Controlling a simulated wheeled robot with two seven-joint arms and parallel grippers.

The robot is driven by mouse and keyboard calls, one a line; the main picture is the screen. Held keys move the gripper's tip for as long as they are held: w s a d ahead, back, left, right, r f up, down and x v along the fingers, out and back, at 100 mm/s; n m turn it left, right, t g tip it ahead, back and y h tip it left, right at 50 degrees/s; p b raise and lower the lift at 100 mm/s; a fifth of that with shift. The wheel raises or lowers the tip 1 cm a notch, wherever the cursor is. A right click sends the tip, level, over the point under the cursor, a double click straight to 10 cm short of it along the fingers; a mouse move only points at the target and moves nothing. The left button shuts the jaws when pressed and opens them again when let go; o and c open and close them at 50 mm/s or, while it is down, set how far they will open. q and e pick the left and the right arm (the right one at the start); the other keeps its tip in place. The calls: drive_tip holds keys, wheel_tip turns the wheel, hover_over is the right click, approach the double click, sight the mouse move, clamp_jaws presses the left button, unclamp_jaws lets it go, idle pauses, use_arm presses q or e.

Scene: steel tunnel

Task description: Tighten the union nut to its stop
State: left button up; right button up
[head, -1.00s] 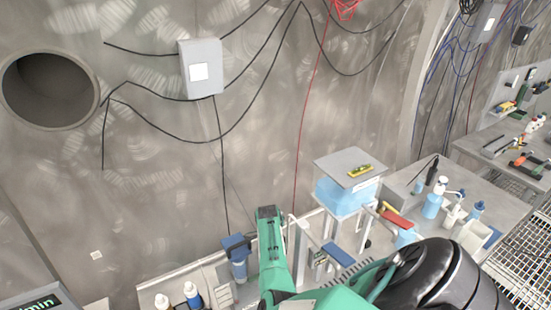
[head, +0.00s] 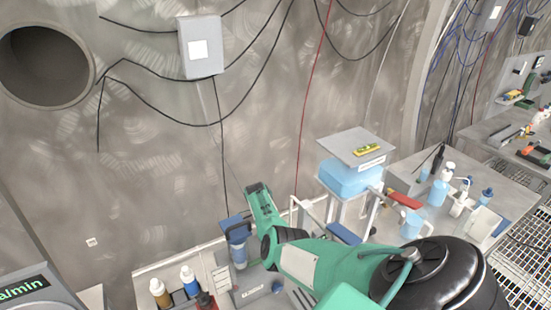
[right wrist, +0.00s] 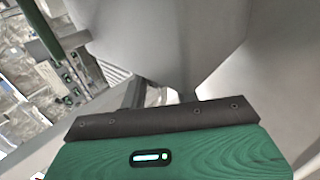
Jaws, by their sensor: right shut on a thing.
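My right arm comes in from the lower right in the head view, its green end link (head: 264,212) just right of a blue-topped filter housing (head: 237,240). The fingertips are hidden there. In the right wrist view my right gripper (right wrist: 160,90) is shut on a pale grey angular part (right wrist: 160,40) that fills the upper middle. It may be the union nut, but it is too close to tell. No clear union nut or thread shows in the head view. My left gripper is not in view.
Bottles (head: 188,280) stand on the bench left of the filter housing. A blue tank with a grey lid (head: 355,150) stands right of my arm. A bench with bottles and cups (head: 440,185) is farther right. A grey wall box (head: 201,47) hangs above with loose cables.

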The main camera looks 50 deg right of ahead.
idle(0.6)
drive_tip(key=o, duration=1)
drive_tip(key=shift+c, duration=0.2)
drive_tip(key=b+v, duration=0.2)
drive_tip(key=v, duration=0.5)
drive_tip(key=shift+w+b, duration=0.25)
drive_tip(key=shift+b, duration=0.1)
drive_tip(key=shift+d+r, duration=0.1)
drive_tip(key=shift+r, duration=0.05)
